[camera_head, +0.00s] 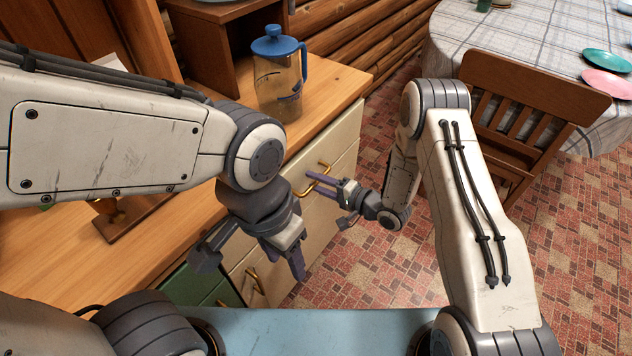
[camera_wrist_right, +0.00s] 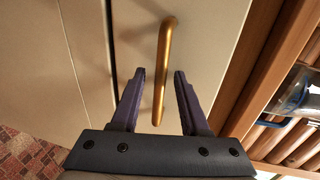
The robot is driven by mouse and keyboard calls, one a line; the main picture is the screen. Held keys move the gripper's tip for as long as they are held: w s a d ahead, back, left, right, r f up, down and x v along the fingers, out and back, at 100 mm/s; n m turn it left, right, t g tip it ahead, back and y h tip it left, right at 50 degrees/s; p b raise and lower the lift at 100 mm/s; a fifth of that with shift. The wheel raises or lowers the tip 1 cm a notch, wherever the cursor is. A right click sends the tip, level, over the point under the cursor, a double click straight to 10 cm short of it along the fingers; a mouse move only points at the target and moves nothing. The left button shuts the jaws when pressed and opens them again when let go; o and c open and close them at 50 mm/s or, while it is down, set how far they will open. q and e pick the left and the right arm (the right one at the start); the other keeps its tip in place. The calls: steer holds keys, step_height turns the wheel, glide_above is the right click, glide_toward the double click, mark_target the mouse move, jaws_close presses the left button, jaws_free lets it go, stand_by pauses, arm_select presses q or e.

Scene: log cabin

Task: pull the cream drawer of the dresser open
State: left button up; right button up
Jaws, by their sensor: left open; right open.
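The cream drawer (camera_head: 338,151) is in the upper front of the dresser (camera_head: 345,82), below the wooden top, and looks shut. Its brass bar handle (camera_head: 318,178) shows in the head view. My right gripper (camera_head: 325,183) is open at this handle. In the right wrist view the handle (camera_wrist_right: 165,60) runs between the two purple fingers of the right gripper (camera_wrist_right: 157,92), with a gap on each side. Whether a finger touches it cannot be told. My left gripper (camera_head: 285,262) is open and empty, pointing down in front of the lower dresser front.
A clear pitcher with a blue lid (camera_head: 279,75) stands on the dresser top. A green drawer front (camera_head: 195,287) is at lower left. A wooden chair (camera_head: 530,110) and a cloth-covered table (camera_head: 500,40) stand at right. Tiled floor (camera_head: 335,265) lies in front of the dresser.

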steer(key=shift+w+a, duration=0.1)
jaws_close()
stand_by(1.4)
